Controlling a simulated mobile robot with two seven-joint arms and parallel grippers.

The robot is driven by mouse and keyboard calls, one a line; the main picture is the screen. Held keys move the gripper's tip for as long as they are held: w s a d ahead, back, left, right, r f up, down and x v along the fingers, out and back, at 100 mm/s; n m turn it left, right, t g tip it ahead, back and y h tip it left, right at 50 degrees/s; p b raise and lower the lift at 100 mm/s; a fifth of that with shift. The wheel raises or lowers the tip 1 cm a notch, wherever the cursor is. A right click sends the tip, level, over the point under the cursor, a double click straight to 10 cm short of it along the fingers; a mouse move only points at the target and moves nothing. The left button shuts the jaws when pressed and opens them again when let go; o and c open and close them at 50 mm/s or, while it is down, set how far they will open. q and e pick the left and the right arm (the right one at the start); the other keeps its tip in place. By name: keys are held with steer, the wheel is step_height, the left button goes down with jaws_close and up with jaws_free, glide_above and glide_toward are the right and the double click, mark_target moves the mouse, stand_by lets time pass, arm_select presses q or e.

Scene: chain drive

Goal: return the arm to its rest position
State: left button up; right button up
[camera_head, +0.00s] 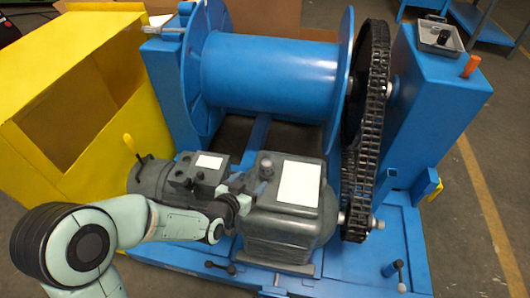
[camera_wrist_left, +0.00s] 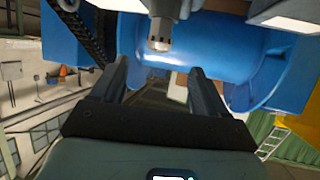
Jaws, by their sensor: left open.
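My left arm (camera_head: 165,222) reaches in from the lower left in the head view. Its gripper (camera_head: 243,187) is over the seam between the grey motor and the grey gearbox (camera_head: 285,222). In the left wrist view the two fingers (camera_wrist_left: 160,85) stand apart with nothing between them. A grey ribbed knob (camera_wrist_left: 160,38) shows just past the fingertips, apart from them. The blue drum (camera_wrist_left: 215,55) lies behind it. Contact between the gripper and the machine cannot be told. My right gripper is not in view.
The motor (camera_head: 150,178) and gearbox stand on a blue base (camera_head: 350,265) before the drum (camera_head: 270,75). A chain (camera_head: 365,130) runs down the right side. A yellow guard (camera_head: 45,130) stands left. A grey tray (camera_head: 440,38) sits on the right blue post. Floor at far right is clear.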

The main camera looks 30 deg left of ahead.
arm_select(q)
steer(key=s+d+f+n+g+h+p, duration=0.1)
steer(key=s+d+f+g+p, duration=0.2)
steer(key=s+p, duration=0.4)
steer(key=s+d+f+n+g+h+p, duration=0.1)
steer(key=s+d+f+g+p, duration=0.2)
steer(key=s+d+g+p, duration=0.2)
steer(key=s+d+f+n+g+h+p, duration=0.1)
steer(key=s+d+f+g+p, duration=0.3)
steer(key=s+p, duration=0.7)
steer(key=s+d+n+g, duration=0.1)
steer(key=s+g, duration=0.1)
steer(key=s, duration=0.4)
steer(key=shift+s+g+h, duration=0.2)
steer(key=shift+g+h, duration=0.1)
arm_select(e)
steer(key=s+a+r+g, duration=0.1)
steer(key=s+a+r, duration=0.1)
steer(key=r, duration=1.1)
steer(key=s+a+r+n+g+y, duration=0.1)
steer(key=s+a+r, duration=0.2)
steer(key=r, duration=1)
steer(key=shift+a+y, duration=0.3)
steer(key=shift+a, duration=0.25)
